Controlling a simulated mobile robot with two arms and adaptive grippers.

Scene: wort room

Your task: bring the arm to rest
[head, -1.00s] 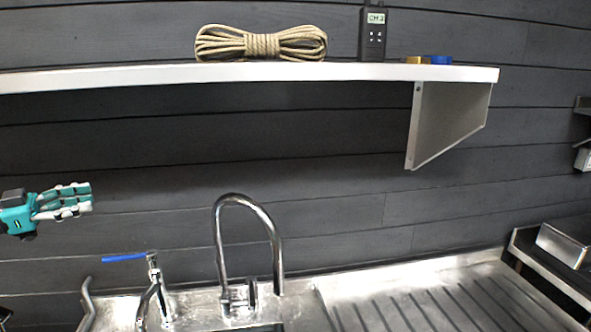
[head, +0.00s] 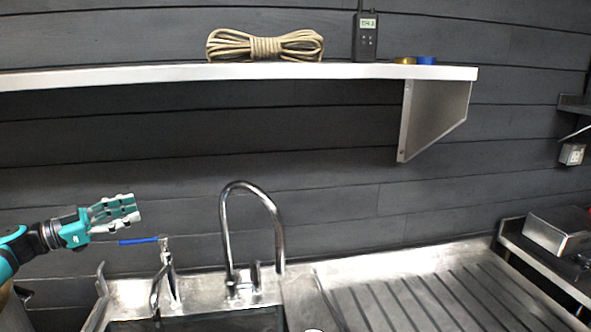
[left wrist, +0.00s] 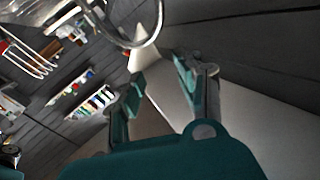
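My left gripper (head: 122,211) is teal and grey and hangs in free air at the left of the head view. It is below the wall shelf, in front of the dark wall, and appears just above the blue tap lever. In the left wrist view my left gripper (left wrist: 158,74) has its two fingers apart with nothing between them. It holds nothing. My right gripper is in neither view.
A white shelf (head: 150,78) carries a rope bundle (head: 265,46), a black handheld device (head: 365,38) and small gold and blue rings. Below are a tap with a blue lever (head: 138,241), a tall curved faucet (head: 279,230) and a ribbed steel drainboard (head: 400,305).

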